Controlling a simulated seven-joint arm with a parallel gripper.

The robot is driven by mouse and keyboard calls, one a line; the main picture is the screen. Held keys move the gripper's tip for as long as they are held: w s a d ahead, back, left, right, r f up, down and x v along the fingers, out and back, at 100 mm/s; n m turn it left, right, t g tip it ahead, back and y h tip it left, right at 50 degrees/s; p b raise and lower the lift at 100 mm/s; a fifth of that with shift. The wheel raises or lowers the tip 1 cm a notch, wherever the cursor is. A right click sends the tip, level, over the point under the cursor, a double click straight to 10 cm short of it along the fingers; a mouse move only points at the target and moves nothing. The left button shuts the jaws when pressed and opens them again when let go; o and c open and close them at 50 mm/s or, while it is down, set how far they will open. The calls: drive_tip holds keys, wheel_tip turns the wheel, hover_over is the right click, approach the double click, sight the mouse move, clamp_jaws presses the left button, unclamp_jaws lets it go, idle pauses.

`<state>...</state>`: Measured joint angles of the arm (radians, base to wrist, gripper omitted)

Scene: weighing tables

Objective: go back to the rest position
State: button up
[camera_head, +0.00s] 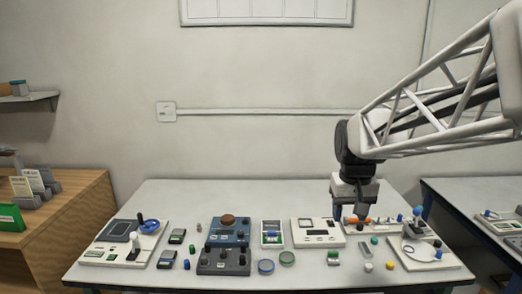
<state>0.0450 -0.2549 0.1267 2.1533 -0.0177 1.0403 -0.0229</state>
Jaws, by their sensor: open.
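My gripper (357,208) hangs at the end of my arm over the right half of the white table (180,196). It points down and is open. It is in front of a white panel with small coloured parts (385,224), and nothing shows between its fingers. I cannot tell its exact height above the table.
Small loose parts lie at the front. The table's back strip is clear.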

drive_tip(key=s+a+f+t, duration=0.1)
drive_tip(key=s+f, duration=0.1)
drive_tip(key=s, duration=0.9)
drive_tip(key=s+a+f, duration=0.1)
drive_tip(key=s+f, duration=0.1)
drive_tip(key=s, duration=0.9)
drive_tip(key=shift+f+t, duration=0.35)
drive_tip(key=shift+t, duration=0.05)
drive_tip(key=shift+a, duration=0.1)
